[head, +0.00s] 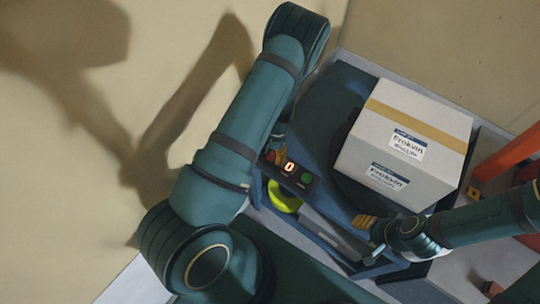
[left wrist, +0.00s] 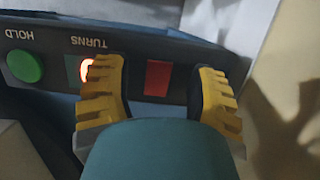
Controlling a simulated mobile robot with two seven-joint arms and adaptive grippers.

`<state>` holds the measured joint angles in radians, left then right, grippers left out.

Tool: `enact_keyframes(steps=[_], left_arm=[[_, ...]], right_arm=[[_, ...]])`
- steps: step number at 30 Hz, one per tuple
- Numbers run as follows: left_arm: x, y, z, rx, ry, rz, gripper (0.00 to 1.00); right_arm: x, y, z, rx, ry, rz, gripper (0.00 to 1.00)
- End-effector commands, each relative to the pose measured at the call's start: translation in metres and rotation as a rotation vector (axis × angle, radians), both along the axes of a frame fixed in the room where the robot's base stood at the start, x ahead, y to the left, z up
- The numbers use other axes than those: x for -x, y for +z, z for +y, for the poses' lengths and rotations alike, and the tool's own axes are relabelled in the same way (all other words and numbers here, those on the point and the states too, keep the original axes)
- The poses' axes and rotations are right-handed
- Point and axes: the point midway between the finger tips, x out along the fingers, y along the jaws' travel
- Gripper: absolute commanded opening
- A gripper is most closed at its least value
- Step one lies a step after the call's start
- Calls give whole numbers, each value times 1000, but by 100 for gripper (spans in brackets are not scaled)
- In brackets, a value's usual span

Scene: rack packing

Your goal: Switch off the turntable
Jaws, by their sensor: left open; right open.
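The turntable (head: 322,120) is a dark round platform carrying a large pale carton (head: 400,150). Its control panel (head: 289,173) has a lit display reading 0, a green button (head: 306,178) and a red switch (head: 270,156). In the left wrist view the red switch (left wrist: 158,78) lies between the yellow fingers of my open left gripper (left wrist: 160,70). Whether they touch it I cannot tell. The left finger partly covers the lit display (left wrist: 86,70); the green HOLD button (left wrist: 25,67) is further left. My right gripper (head: 372,228) is open by the carton's lower edge.
A yellow-green round object (head: 283,197) and a grey case (head: 332,232) sit under the panel. A red-orange beam (head: 507,152) stands at the right. A beige wall (head: 80,130) is at the left, behind my left arm.

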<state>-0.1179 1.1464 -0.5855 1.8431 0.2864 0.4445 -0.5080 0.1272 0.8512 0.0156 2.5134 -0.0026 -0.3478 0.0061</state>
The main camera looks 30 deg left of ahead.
Motion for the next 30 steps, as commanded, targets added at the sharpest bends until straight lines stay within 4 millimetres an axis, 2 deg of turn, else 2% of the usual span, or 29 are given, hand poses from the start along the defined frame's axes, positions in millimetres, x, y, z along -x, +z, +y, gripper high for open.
enact_keyframes(steps=[9, 15, 21, 30], left_arm=[[-17, 61, -2, 1, -1, -4, 57], [-24, 92, -3, 1, 0, -2, 57], [-27, 105, -3, 1, 1, 1, 57], [-28, 106, -3, 1, 1, 1, 57]], right_arm=[[0, 0, 0, 0, 0, 0, 47], [0, 0, 0, 0, 0, 0, 47], [0, 0, 0, 0, 0, 0, 47], [0, 0, 0, 0, 0, 0, 47]])
